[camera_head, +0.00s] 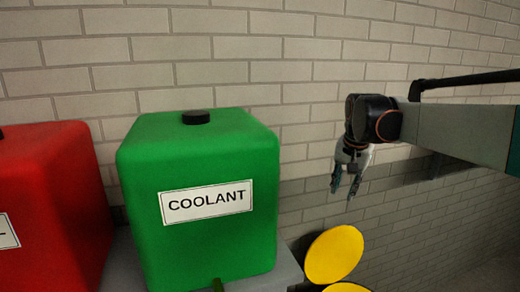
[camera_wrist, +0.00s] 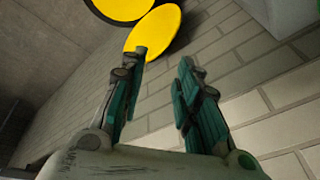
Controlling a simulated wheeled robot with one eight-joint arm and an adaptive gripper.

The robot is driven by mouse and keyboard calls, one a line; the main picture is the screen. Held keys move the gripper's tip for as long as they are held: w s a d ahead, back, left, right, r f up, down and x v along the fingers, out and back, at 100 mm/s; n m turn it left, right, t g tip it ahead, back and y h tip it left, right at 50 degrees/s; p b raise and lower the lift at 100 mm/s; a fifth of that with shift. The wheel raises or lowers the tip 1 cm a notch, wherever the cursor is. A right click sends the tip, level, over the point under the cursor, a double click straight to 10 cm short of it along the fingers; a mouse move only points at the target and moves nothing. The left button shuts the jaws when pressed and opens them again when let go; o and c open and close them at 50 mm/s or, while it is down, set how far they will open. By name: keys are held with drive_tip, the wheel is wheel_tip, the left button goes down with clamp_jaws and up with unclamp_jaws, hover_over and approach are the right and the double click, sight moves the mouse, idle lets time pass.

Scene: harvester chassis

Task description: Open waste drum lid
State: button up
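Two round yellow faces show at the bottom of the head view. The lower yellow face (camera_head: 346,288) is mostly cut off by the picture edge. I cannot tell for sure which is the waste drum lid. The wrist view shows a full yellow disc (camera_wrist: 155,30) and a second yellow face (camera_wrist: 124,7) at the top edge. My gripper (camera_head: 342,192) points downward above the upper disc, apart from it. Its two fingers (camera_wrist: 164,57) are spread with nothing between them.
A green coolant tank (camera_head: 205,240) with a black cap (camera_head: 196,117) stands left of the discs on a grey ledge (camera_head: 289,268). A red tank (camera_head: 50,200) is at far left. A brick wall (camera_head: 285,50) runs behind.

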drive_tip(key=s+a+f+n+t+b, duration=0.1)
drive_tip(key=s+n, duration=0.1)
drive_tip(key=s, duration=0.7)
drive_tip(key=s+a+f+n+t, duration=0.1)
drive_tip(key=s+a, duration=0.1)
drive_tip(key=s, duration=0.6)
drive_tip(key=s+f+n+t, duration=0.1)
drive_tip(key=s+f+n, duration=0.1)
drive_tip(key=s+f, duration=0.2)
drive_tip(key=s+a+f+n+b, duration=0.1)
drive_tip(key=s+f, duration=0.4)
drive_tip(key=s, duration=0.5)
drive_tip(key=shift+s+f+n+t, duration=0.25)
drive_tip(key=shift+s+n+t, duration=0.15)
